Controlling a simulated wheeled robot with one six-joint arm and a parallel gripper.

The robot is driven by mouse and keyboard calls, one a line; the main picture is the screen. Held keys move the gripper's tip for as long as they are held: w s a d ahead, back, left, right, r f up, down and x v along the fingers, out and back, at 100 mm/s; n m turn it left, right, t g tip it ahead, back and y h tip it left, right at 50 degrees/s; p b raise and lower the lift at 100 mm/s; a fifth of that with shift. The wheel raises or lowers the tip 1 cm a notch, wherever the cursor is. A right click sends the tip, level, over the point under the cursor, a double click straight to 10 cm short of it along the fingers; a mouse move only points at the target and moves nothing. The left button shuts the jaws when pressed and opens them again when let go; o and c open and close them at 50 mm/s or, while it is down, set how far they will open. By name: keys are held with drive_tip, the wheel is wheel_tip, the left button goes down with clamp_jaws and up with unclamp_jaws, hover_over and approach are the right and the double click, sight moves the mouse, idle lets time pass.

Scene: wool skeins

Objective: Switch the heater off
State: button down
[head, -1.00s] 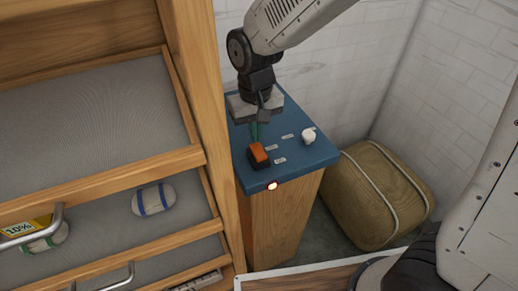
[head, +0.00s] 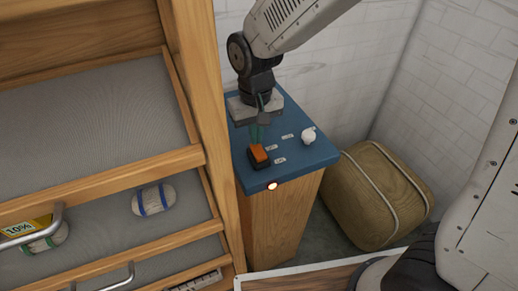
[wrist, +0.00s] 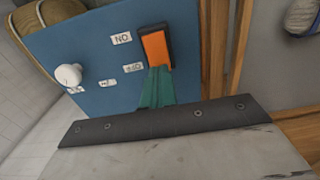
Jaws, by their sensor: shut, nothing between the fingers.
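The orange rocker switch (head: 258,153) sits in a black housing on the blue panel (head: 312,154) topping a wooden pedestal. It also shows in the wrist view (wrist: 155,48). A label reading ON, upside down in the wrist view (wrist: 121,38), lies beside its front end. Another label (wrist: 133,67), which seems to read OFF, lies by its far end. A small round lamp (head: 272,186) on the panel's front edge looks lit, pale with a reddish rim. My gripper (head: 256,138) is shut and empty, its green fingertips (wrist: 156,72) at the rocker's far end; contact is unclear.
A white knob (head: 308,137) with small labels stands right of the switch. A wooden shelf unit (head: 205,100) with wool skeins (head: 154,199) rises close on the left. A tan cushion-like bundle (head: 375,195) lies right of the pedestal, by the tiled wall.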

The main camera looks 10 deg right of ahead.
sight(258, 148)
drive_tip(key=shift+f, duration=0.7)
drive_tip(key=shift+r, duration=3.55)
drive_tip(key=shift+s+d+f, duration=0.1)
drive_tip(key=shift+s+d, duration=0.05)
drive_tip(key=shift+s, duration=0.15)
drive_tip(key=s+d+r+m, duration=0.1)
drive_tip(key=s+d+r, duration=0.1)
drive_tip(key=s+d, duration=0.4)
drive_tip(key=s+d+r+m+t, duration=0.1)
drive_tip(key=s+d+r, duration=0.2)
drive_tip(key=s+d, duration=0.3)
drive_tip(key=s+d+r+m, duration=0.1)
drive_tip(key=s+d+r, duration=0.2)
drive_tip(key=s+d, duration=0.4)
drive_tip(key=shift+d+r, duration=0.2)
drive_tip(key=shift+d, duration=0.6)
